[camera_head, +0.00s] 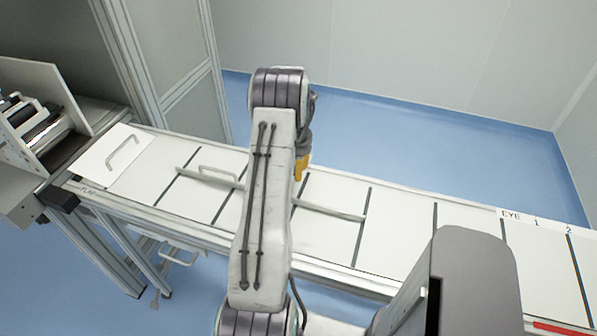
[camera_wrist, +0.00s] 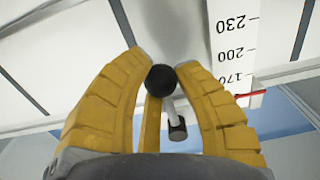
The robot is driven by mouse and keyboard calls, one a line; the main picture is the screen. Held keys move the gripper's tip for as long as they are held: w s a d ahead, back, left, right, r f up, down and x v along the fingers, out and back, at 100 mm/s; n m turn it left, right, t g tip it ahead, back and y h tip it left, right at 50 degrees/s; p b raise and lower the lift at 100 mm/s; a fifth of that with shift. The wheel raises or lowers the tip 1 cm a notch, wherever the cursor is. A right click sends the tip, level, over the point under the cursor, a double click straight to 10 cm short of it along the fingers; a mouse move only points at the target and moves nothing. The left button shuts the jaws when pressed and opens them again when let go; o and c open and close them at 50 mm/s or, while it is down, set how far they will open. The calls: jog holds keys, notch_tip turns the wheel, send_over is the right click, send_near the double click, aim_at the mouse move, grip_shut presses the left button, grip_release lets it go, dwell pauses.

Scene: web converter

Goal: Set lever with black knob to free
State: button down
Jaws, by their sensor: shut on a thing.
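The black knob (camera_wrist: 161,80) sits between the tips of my gripper's yellow fingers in the wrist view. My gripper (camera_wrist: 160,68) is shut on it, with a finger at each side. The lever's short metal rod (camera_wrist: 169,106) runs from the knob to a dark-ended pivot (camera_wrist: 177,129) between the fingers. No label reading "free" is legible. In the head view my gripper (camera_head: 301,166) shows only as a bit of yellow beside my arm, and the lever and knob are hidden there.
A white scale (camera_wrist: 232,40) marked 170, 200 and 230, with a red pointer (camera_wrist: 251,93), is right of the fingers. The long white-topped machine table (camera_head: 400,225) has panels and handles. A machine unit (camera_head: 40,125) stands at far left. Blue floor (camera_head: 420,150) is clear behind.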

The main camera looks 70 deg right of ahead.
jog(key=shift+w, duration=0.1)
jog(key=c, duration=0.9)
grip_release()
notch_tip(320, 180, up, 12)
dwell(0.8)
